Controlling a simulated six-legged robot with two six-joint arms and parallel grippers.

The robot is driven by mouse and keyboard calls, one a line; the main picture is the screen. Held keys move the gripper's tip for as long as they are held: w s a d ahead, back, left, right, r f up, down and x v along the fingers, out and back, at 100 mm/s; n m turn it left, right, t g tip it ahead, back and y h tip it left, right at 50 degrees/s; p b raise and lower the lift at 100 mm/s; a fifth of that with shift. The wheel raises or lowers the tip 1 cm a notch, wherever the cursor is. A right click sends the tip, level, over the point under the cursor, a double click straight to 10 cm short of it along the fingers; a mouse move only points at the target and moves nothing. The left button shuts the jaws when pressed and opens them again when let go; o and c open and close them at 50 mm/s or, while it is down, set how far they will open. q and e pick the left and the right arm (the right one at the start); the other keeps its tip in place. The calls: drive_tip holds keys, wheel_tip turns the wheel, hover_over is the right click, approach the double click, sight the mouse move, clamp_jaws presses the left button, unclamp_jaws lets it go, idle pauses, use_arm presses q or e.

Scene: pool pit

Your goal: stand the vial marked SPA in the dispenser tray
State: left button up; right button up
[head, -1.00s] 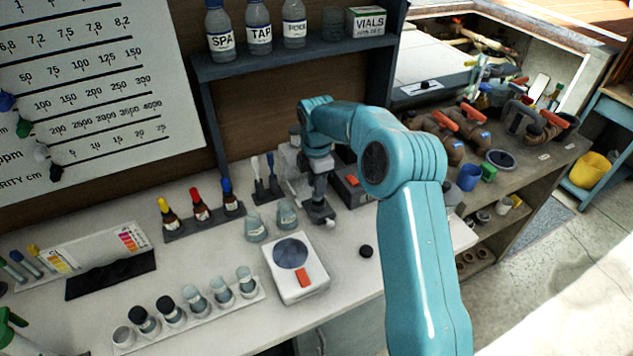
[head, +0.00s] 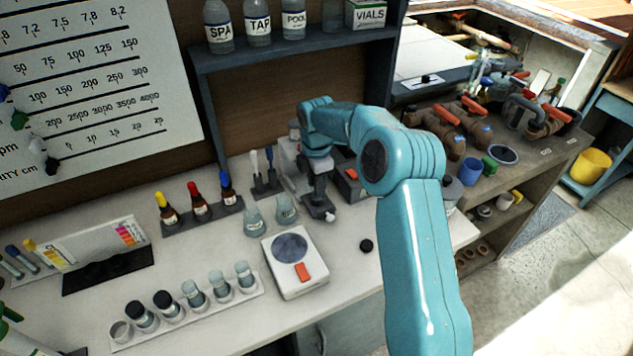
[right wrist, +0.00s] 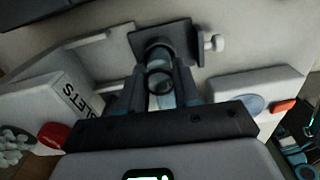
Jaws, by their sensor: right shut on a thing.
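My right gripper (head: 318,186) is low over the counter, at a dark tray (head: 322,209) with a small white knob. In the right wrist view the gripper (right wrist: 160,82) is shut on a small clear vial (right wrist: 160,84) with a dark ring-shaped rim. The vial is over or at the dark tray (right wrist: 150,38); I cannot tell whether its base touches. No SPA mark can be read on it. In the head view the gripper and arm mostly hide the vial. My left gripper is not in view.
A white rack (head: 190,315) of several vials stands at the front. Two clear cups (head: 254,220) and a white meter (head: 295,262) are left of the tray. Bottles, including one marked SPA (head: 218,30), fill the shelf.

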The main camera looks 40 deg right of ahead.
drive_tip(key=shift+s, duration=0.1)
drive_tip(key=shift+f, duration=0.35)
idle(0.5)
drive_tip(key=o, duration=1.1)
drive_tip(key=shift+r, duration=0.1)
wheel_tip(320, 180, up, 7)
drive_tip(key=p, duration=0.5)
